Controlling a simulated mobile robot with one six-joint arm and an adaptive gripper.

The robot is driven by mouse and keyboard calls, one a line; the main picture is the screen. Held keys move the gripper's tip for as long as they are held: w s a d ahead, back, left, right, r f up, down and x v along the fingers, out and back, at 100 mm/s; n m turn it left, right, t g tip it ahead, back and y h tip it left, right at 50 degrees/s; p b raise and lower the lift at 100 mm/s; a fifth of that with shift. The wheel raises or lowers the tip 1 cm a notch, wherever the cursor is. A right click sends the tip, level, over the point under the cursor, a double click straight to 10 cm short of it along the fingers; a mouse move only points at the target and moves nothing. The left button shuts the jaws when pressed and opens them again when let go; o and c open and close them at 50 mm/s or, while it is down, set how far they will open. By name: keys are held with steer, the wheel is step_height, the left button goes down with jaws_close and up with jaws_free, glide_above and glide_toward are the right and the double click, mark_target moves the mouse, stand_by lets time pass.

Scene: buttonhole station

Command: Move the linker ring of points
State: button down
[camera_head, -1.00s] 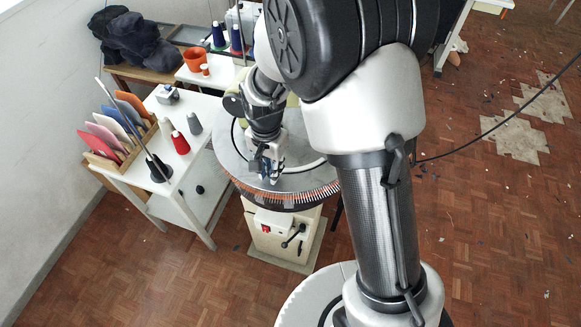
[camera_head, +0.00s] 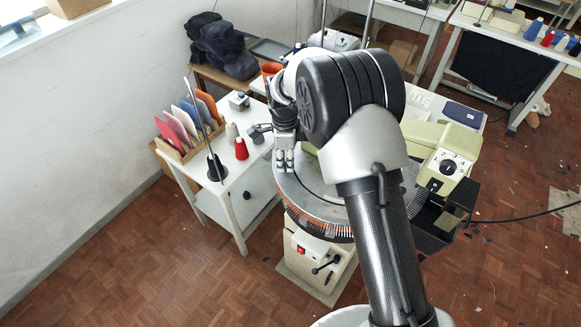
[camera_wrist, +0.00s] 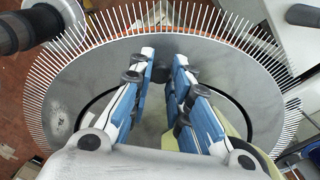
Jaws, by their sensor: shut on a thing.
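The linker ring of points (camera_head: 318,226) is a round grey dial with a rim of fine points, some orange-brown, on a cream machine stand. In the wrist view the ring (camera_wrist: 75,105) fills most of the picture, its pale points fanning around the edge. My gripper (camera_head: 284,165) points down at the ring's left side. In the wrist view my gripper (camera_wrist: 165,72) has blue and white fingers over the grey plate, with a small dark thing (camera_wrist: 163,72) between the tips. I cannot tell what this is or whether it belongs to the ring. My arm hides the ring's right part.
A white table (camera_head: 238,205) on the left carries a red cone (camera_head: 241,149), a rack of coloured panels (camera_head: 185,128) and a thin rod on a black base (camera_head: 216,168). A cream control box (camera_head: 449,165) stands right of the ring. Floor is clear in front.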

steer(key=shift+w+a+m, duration=0.25)
steer(key=shift+w+m, duration=0.25)
steer(key=shift+w, duration=0.25)
steer(key=c, duration=1.5)
jaws_free()
steer(key=shift+o, duration=0.2)
step_height(320, 180, up, 12)
steer(key=shift+d, duration=0.1)
steer(key=shift+c, duration=0.5)
